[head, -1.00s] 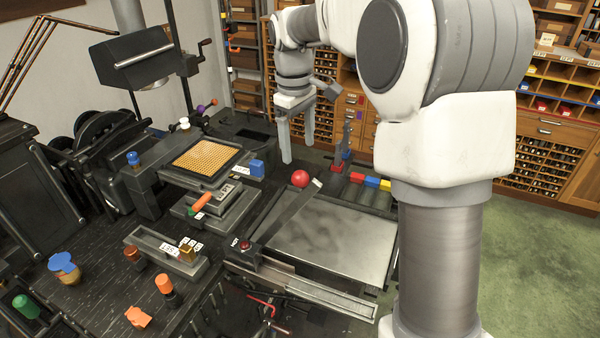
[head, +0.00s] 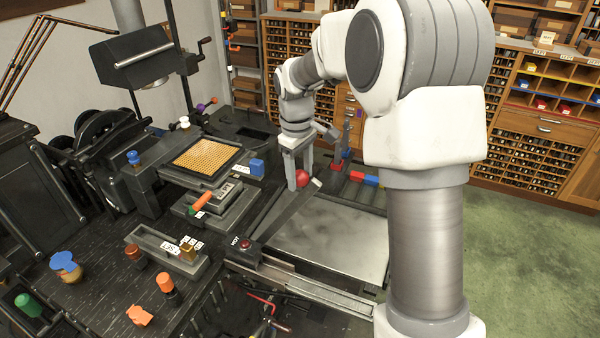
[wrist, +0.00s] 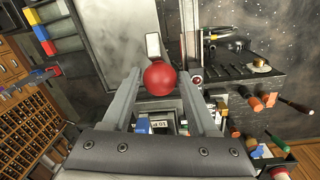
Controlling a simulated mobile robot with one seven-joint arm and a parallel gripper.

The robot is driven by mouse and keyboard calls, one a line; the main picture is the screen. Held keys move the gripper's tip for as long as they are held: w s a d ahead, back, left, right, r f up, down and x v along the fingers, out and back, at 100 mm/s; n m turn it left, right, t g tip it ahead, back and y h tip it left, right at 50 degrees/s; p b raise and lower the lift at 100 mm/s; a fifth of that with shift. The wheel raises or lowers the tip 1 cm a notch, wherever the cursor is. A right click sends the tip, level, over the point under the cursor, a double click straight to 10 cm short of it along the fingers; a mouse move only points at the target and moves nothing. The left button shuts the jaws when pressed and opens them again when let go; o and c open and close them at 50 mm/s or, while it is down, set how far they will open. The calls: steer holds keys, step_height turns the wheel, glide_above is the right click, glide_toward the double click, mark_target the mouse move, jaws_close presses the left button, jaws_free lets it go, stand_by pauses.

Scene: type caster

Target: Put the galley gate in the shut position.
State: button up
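A red ball knob (head: 302,178) stands at the far end of a long dark bar (head: 280,212), which looks like the galley gate. The bar runs diagonally along the left side of the flat grey metal plate (head: 330,240). A small white tag shows beside the ball. My gripper (head: 299,180) is lowered at the ball, pointing down. In the wrist view the red ball (wrist: 159,77) sits between the tips of my gripper (wrist: 159,82), with a small gap visible on each side. The fingers are apart; contact with the ball cannot be made out.
Red, yellow and blue blocks (head: 366,179) stand behind the plate. A blue block (head: 257,167) and an orange-handled part (head: 202,201) lie to the left. A red button (head: 245,244) is at the bar's near end. My own arm covers the plate's right side.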

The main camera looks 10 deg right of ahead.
jaws_close()
stand_by(0.3)
